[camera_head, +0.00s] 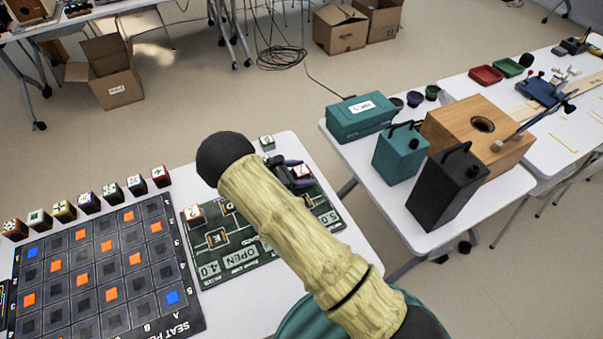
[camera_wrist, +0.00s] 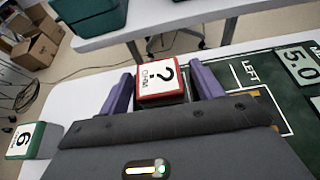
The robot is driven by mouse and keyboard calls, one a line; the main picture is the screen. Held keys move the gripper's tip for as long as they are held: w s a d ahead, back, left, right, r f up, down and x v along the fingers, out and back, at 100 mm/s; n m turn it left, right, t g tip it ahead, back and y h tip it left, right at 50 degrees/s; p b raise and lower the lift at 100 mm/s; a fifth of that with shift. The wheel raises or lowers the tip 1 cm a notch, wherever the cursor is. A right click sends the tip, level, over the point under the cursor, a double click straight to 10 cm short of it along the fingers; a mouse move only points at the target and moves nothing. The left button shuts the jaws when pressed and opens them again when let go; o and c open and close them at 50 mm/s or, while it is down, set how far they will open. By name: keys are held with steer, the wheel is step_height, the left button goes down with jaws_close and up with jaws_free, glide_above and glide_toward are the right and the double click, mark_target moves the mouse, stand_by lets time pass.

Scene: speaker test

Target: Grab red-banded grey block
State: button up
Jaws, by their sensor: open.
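My arm hides much of that board.
Several blocks line the dark seat grid (camera_head: 187,290). Teal and black cases stand on the right table (camera_head: 505,190).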

mark_target(301, 170)
steer(key=c, duration=1.1)
step_height(301, 170, up, 10)
stand_by(0.4)
